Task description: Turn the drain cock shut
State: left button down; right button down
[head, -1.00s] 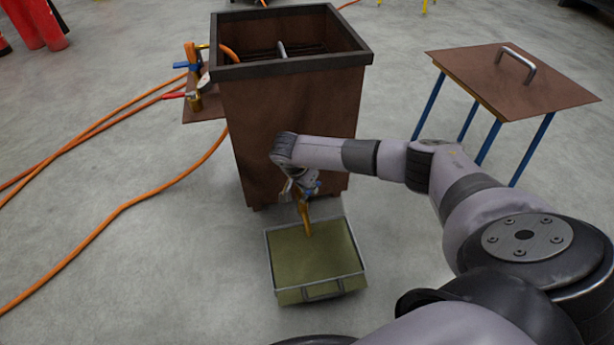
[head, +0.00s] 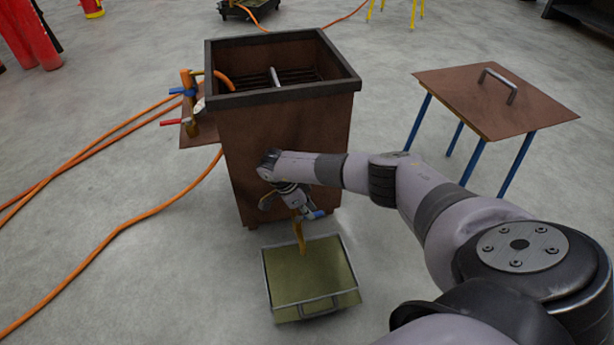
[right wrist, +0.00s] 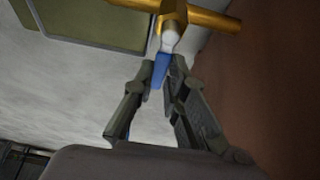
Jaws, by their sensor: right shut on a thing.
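The drain cock is a brass fitting (head: 299,232) low on the front of the brown metal tank (head: 290,130), with a blue lever (head: 315,214). My right gripper (head: 300,209) is at the cock, its arm reaching in from the right. In the right wrist view my right gripper (right wrist: 161,74) is shut on the blue lever (right wrist: 160,70), one finger on each side. The brass body (right wrist: 175,14) lies just beyond the fingertips. I cannot tell whether liquid runs from the spout. My left gripper is out of view.
A shallow tray with olive contents (head: 334,302) is on the floor below the cock. A brown lid with a handle (head: 455,85) rests on a blue-legged stand at right. Orange hoses (head: 95,258) cross the floor at left, leading to valves (head: 190,103) beside the tank.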

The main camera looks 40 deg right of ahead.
dwell(0.5)
jog(key=c, duration=1.6)
grip_release()
jog(key=v, duration=1.2)
